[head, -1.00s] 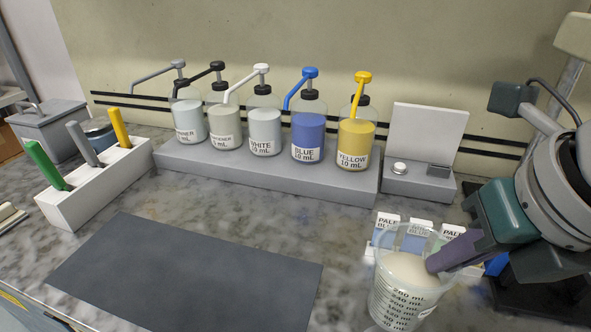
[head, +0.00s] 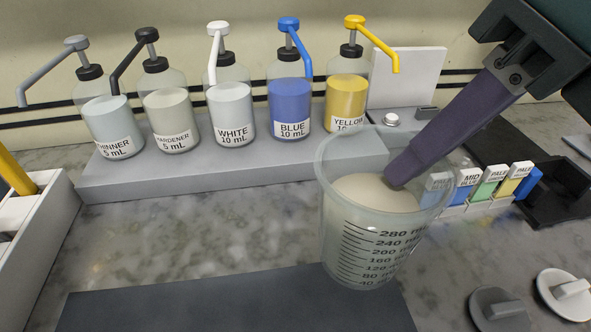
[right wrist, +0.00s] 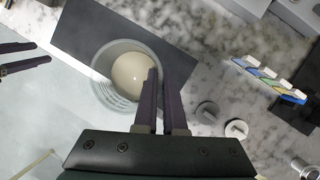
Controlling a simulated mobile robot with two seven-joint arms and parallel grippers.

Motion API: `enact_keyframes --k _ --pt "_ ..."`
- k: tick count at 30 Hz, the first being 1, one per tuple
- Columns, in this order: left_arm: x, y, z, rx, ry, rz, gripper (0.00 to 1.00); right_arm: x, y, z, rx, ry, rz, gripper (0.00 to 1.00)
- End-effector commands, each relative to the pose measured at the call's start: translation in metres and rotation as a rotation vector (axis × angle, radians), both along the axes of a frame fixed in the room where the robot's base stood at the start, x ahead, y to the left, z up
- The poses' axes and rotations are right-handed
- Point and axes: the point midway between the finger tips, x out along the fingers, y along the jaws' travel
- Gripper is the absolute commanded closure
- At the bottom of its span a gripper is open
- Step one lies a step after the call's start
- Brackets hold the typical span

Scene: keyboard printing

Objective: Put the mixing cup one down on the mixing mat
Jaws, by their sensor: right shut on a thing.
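The mixing cup (head: 372,245) is clear, with a measuring scale and a pale cream filling. My right gripper (head: 392,178) is shut on its wall, one finger inside the rim. In the head view the cup overlaps the far right part of the dark grey mixing mat (head: 230,308). In the right wrist view the cup (right wrist: 112,88) covers part of the mat (right wrist: 88,32), with the fingers (right wrist: 158,90) on its near right side. I cannot tell the gap under its base. My left gripper (right wrist: 25,57) shows at the left of that view, fingers apart and empty.
Pump bottles stand on a grey ledge (head: 150,180) behind the mat. A white rack (head: 40,225) is at the left. The visible mat surface is clear.

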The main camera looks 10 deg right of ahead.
Motion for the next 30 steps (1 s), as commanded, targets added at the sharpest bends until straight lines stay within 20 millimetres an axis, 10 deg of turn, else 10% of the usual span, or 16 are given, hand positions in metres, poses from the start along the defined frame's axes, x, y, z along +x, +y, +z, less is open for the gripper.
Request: enact_keyframes --k 15,30 --pt "0.0 0.0 -0.017 0.002 0.002 -0.002 0.5 -0.002 0.0 -0.137 -0.001 0.007 -0.003 1.0" --pt "0.0 0.001 -0.024 0.006 0.001 -0.003 0.5 -0.001 0.0 -0.196 -0.001 0.002 -0.001 1.0"
